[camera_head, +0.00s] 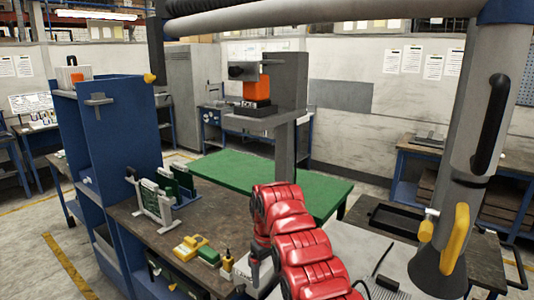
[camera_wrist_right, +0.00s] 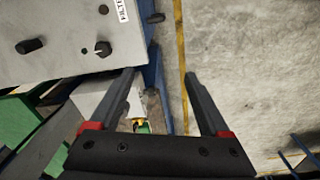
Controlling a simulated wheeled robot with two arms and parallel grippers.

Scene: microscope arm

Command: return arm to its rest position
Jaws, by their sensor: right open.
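A large grey jointed arm (camera_head: 486,140) hangs at the right in the head view. It has a long black handle (camera_head: 492,123), a dark cone-shaped hood (camera_head: 440,265) at its lower end and yellow levers (camera_head: 453,238); its horizontal tube (camera_head: 290,14) crosses the top. A grey stand with an orange and black device (camera_head: 257,90) stands at the back centre. My right gripper (camera_head: 254,272) is small and partly hidden beside my red arm. In the wrist view the right gripper (camera_wrist_right: 160,75) is open, fingers apart, nothing between them. My left gripper is out of view.
A workbench (camera_head: 215,205) holds yellow tools (camera_head: 190,247) and green boards in a rack (camera_head: 155,200). A blue cabinet (camera_head: 118,130) stands left, a green table (camera_head: 310,190) behind.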

